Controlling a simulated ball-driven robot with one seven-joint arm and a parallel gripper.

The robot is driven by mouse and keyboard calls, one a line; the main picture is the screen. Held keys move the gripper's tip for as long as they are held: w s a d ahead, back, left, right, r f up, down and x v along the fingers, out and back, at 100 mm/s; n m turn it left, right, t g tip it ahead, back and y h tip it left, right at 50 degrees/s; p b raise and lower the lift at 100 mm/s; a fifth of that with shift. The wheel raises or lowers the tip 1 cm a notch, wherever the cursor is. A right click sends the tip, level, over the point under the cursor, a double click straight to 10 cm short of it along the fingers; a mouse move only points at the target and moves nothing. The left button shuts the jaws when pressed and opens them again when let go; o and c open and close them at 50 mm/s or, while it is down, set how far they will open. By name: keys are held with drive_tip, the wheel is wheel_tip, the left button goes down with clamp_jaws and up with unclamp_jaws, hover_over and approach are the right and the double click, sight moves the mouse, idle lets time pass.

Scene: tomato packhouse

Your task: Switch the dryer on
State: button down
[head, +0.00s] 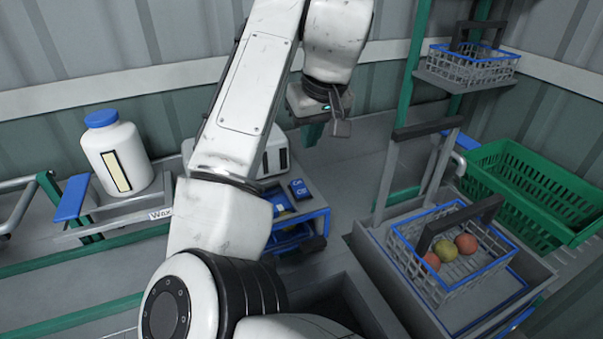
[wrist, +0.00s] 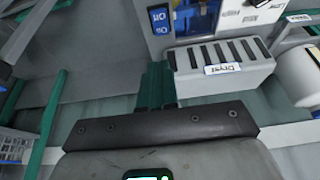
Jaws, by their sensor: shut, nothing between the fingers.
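The dryer (wrist: 246,81) is a pale box with dark vent slots and a "Dryer" label, upside down in the wrist view. In the head view, my arm hides much of its white body (head: 276,157). A blue On/Off switch (wrist: 159,19) sits on a grey panel beside the dryer. It also shows in the head view (head: 299,188), right of my arm. Which way it is set, I cannot tell. My gripper (head: 311,134) is shut and empty, its green fingers (wrist: 157,82) pointing toward the dryer area. In the head view it hangs above and behind the switch, apart from it.
A white jug (head: 116,155) with a blue cap stands left on a shelf labelled Wax. A wire basket (head: 452,285) with tomatoes sits at right, its dark handle raised. A green crate (head: 527,190) and a raised empty basket (head: 473,68) are beyond. Grey counter lies clear behind the switch.

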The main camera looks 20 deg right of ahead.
drive_tip(key=p, duration=0.2)
approach(303, 188)
drive_tip(key=w+f, duration=0.4)
drive_tip(key=shift+f, duration=0.3)
drive_tip(key=shift+w+f, duration=0.1)
drive_tip(key=shift+f, duration=0.55)
drive_tip(key=shift+f, duration=0.3)
drive_tip(key=shift+s+f+p, duration=0.15)
drive_tip(key=shift+s+p, duration=0.4)
drive_tip(key=shift+s, duration=0.25)
